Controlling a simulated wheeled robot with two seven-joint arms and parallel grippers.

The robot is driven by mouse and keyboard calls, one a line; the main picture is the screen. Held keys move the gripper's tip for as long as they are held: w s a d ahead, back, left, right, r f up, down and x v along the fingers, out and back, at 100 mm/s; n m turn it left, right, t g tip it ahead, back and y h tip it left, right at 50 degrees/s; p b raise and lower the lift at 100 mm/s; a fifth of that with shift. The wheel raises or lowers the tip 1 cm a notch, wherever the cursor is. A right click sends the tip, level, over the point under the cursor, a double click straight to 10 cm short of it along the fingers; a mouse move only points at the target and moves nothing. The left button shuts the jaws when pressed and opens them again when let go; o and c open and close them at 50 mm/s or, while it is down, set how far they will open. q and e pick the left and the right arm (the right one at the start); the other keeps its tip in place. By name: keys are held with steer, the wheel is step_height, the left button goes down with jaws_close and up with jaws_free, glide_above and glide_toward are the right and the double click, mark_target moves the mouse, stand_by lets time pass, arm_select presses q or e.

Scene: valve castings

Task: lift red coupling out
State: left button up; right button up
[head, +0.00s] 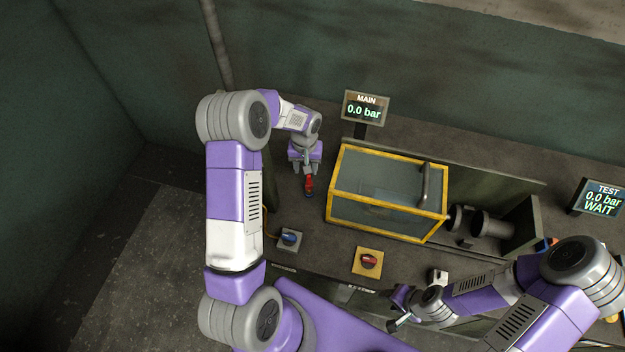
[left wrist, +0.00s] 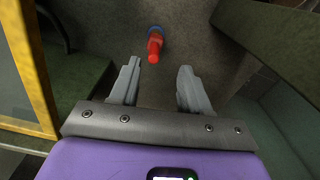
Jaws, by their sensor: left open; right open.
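The red coupling (head: 309,182) stands on the dark bench in the head view, left of the yellow-framed box. In the left wrist view the red coupling (left wrist: 154,46) has a blue part at its far end and lies beyond the fingertips, between their lines. My left gripper (head: 306,170) is open right behind the coupling in the head view. Its open fingers (left wrist: 157,75) show empty in the left wrist view. My right gripper (head: 391,312) is open near the front edge of the bench, far from the coupling.
A yellow-framed clear box (head: 385,195) with a handle stands right of the coupling. A blue-knob switch (head: 290,239) and a red-knob switch (head: 369,262) are at the front. The MAIN display (head: 365,108) reads 0.0 bar; the TEST display (head: 600,198) reads 0.0 bar, WAIT. Dark cylinders (head: 480,222) lie at right.

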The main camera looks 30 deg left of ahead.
mark_target(309, 175)
arm_select(q)
step_height(309, 175, down, 2)
steer(key=shift+w+d+f+p, duration=0.15)
steer(key=shift+w+f+p, duration=0.1)
steer(key=shift+f, duration=0.95)
steer(key=shift+w+d+f+p, duration=0.1)
steer(key=shift+f+p, duration=0.1)
steer(key=shift+f, duration=0.95)
steer(key=shift+c, duration=0.5)
jaws_close()
